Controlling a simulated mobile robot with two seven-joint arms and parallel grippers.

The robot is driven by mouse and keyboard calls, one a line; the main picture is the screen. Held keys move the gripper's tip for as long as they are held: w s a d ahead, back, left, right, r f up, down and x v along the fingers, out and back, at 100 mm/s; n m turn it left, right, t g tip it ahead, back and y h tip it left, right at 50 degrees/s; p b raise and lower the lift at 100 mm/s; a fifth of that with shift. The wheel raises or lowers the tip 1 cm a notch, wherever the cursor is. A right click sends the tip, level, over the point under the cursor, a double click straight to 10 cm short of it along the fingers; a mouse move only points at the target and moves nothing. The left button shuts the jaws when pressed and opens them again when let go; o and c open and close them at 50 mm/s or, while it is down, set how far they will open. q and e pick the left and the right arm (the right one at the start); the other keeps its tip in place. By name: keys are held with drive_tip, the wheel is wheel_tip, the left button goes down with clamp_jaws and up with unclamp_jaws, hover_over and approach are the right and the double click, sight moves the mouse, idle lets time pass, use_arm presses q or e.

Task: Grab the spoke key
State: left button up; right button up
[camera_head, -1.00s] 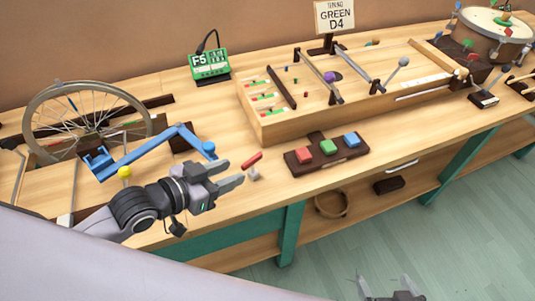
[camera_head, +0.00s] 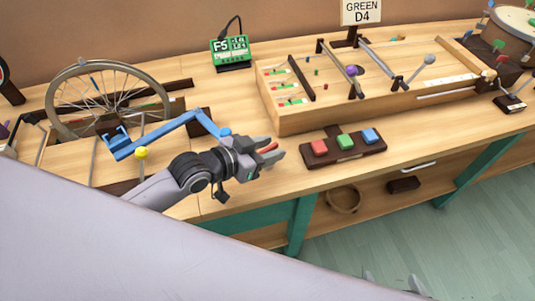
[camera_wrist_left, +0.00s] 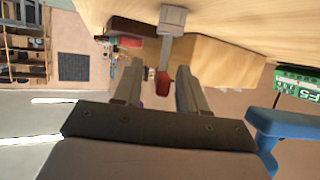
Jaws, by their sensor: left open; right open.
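The spoke key has a red handle (camera_head: 268,148) and shows between the fingers of my left gripper (camera_head: 274,149) at the bench's front edge. In the left wrist view its grey head (camera_wrist_left: 173,18) and shaft lie beyond the fingertips. Its red end (camera_wrist_left: 163,83) is between the two open fingers (camera_wrist_left: 160,72), with a gap on each side. The gripper hides much of the key in the head view. My right gripper (camera_head: 394,283) shows only its fingertips at the bottom edge, apart and empty, away from the bench.
A block with red, green and blue buttons (camera_head: 343,155) is just right of the left gripper. A blue arm (camera_head: 165,133) with a yellow knob (camera_head: 141,153) and a spoked wheel (camera_head: 107,100) stand to its left. A wooden box frame (camera_head: 290,122) is behind.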

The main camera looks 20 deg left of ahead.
use_arm(q)
clamp_jaws()
drive_tip(key=shift+r, duration=0.15)
